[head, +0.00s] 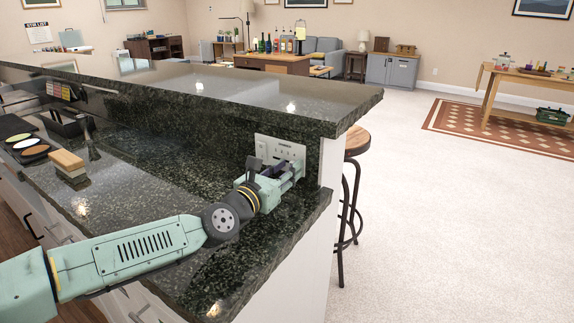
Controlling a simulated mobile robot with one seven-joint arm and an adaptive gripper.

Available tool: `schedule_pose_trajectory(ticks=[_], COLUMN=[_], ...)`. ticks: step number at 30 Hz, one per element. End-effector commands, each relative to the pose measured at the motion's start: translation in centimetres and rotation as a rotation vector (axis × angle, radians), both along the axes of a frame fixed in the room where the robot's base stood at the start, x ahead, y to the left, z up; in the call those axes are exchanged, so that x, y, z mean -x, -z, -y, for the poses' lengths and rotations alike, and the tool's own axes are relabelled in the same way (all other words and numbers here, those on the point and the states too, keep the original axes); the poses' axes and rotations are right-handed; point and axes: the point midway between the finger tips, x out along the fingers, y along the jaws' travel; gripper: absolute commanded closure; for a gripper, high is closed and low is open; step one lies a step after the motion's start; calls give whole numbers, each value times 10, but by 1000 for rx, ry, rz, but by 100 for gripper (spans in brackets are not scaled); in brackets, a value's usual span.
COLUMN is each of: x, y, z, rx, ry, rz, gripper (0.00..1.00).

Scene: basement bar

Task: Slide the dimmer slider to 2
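The dimmer panel (279,148) is a pale plate on the dark granite wall under the raised bar top, near its right end. Small dark marks show on its face. I cannot read the numbers or make out the slider's position. My gripper (292,172) is right in front of the plate's lower part, and its body and fingers hide some of it. Dark finger parts show at its end. I cannot tell whether the fingers touch the plate or the slider, or whether they are open or shut.
The raised granite bar top (240,88) overhangs the panel just above my gripper. The lower granite counter (140,205) runs beneath my arm. A sponge-like block (67,160) stands at the left. A wooden stool (356,140) stands past the counter's right end. Open carpet lies farther right.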

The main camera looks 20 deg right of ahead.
Motion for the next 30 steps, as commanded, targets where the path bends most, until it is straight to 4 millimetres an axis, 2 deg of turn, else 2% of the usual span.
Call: schedule_pose_trajectory(ticks=[10, 23, 30], x=[-2, -2, -2], y=[0, 0, 0], z=[4, 4, 4], rx=[0, 0, 0], ry=[0, 1, 1], rz=[0, 0, 0], gripper=[70, 99, 100])
